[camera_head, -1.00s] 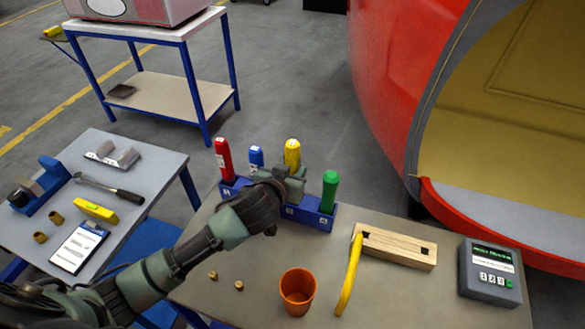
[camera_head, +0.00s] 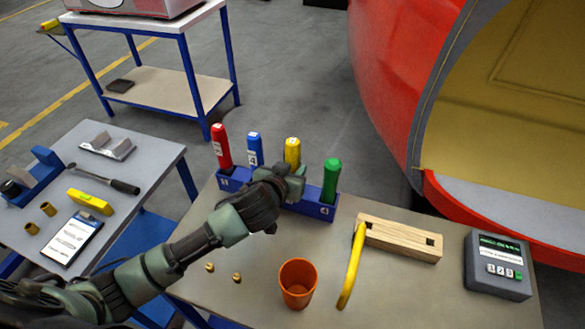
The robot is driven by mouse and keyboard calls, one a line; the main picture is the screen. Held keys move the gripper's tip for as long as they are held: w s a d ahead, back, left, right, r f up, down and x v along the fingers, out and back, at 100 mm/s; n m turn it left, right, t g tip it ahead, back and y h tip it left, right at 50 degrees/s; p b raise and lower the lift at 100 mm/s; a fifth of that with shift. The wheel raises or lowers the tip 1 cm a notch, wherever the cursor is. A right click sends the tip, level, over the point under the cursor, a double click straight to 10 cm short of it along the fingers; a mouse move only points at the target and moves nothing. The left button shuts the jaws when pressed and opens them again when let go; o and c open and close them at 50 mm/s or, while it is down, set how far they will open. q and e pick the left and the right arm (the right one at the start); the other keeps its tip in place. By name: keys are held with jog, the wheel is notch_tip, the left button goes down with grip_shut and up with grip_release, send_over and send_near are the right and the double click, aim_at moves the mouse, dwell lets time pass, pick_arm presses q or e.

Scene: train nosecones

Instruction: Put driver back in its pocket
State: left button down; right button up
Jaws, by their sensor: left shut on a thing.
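A blue rack (camera_head: 321,211) with numbered pockets stands at the back of the near table. A red driver (camera_head: 221,146), a blue driver (camera_head: 254,149) and a green driver (camera_head: 331,181) stand upright in it. My left gripper (camera_head: 291,177) is shut on the yellow driver (camera_head: 292,152), between the blue and green ones. The yellow handle is upright with its top showing above the gripper. Its lower part and the pocket below are hidden by my gripper and wrist, so I cannot tell how deep it sits. My right gripper is not in view.
On the near table are an orange cup (camera_head: 298,285), a wooden block (camera_head: 400,239), a yellow curved handle (camera_head: 351,266), a grey display box (camera_head: 499,266) and two small brass pieces. A side table (camera_head: 145,154) holds tools. A red nosecone (camera_head: 384,80) stands behind right.

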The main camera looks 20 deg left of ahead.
pick_arm(q)
jog(key=shift+f, duration=0.4)
jog(key=c, duration=0.9)
grip_release()
jog(key=shift+f+b, duration=0.15)
jog(key=shift+b, duration=0.15)
jog(key=b+v, duration=0.1)
jog(key=v, duration=0.7)
